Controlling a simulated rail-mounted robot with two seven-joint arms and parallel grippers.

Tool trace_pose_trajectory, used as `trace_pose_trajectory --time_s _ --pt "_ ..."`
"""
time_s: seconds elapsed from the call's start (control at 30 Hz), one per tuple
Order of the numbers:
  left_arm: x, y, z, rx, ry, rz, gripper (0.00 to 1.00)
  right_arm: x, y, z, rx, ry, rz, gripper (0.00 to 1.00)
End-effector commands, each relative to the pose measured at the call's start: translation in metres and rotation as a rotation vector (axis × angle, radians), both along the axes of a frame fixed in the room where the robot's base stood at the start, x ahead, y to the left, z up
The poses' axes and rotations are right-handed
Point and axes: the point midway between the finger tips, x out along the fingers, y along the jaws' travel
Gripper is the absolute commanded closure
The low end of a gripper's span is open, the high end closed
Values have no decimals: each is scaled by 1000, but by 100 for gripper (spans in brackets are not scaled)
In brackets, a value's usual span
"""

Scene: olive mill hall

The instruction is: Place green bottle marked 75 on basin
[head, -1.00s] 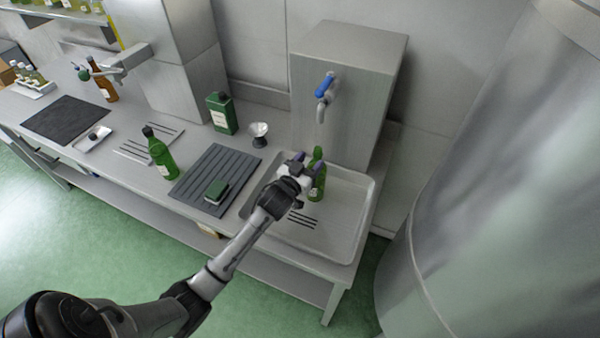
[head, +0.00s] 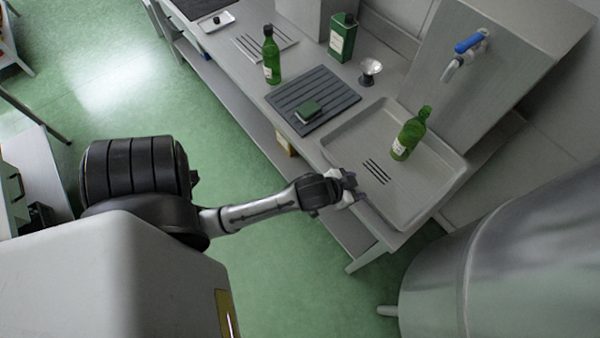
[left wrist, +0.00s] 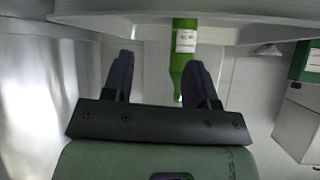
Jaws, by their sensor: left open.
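A green bottle (head: 408,137) with a pale label stands in the grey basin (head: 345,160), toward its back side near the tap. It appears upright; its label is too small to read. It also shows in the left wrist view (left wrist: 184,50), past the fingers and apart from them. My left gripper (head: 352,186) is open and empty at the basin's front edge; its two fingers (left wrist: 160,68) show spread in the left wrist view. A second green bottle (head: 271,62) with a dark cap stands on the counter left of the ribbed mat. My right gripper is not in view.
The tap (head: 462,58) with a blue handle overhangs the basin's back. A ribbed grey mat (head: 330,88) with a green sponge (head: 308,112), a green tin (head: 343,38) and a small metal cup (head: 371,70) lie left of the basin. A big steel tank (head: 530,240) is at right.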

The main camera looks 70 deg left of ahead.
Motion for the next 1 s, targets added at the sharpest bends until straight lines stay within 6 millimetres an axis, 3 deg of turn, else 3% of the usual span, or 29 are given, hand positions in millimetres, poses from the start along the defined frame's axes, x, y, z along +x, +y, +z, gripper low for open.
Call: trace_pose_trajectory --time_s 0.03,0.2,0.3,0.4,0.53,1.0 --pt "-31 -15 -9 -4 103 -27 47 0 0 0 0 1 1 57" --pt "-114 -50 -24 -17 396 -116 47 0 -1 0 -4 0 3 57" --pt "-148 -62 -24 -23 510 -159 47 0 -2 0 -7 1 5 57" --pt "-169 -69 -23 -28 580 -187 47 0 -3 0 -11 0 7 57" --pt "-180 -72 -22 -29 613 -202 47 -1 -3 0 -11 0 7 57" --pt "-179 -72 -22 -29 614 -200 47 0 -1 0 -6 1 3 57"
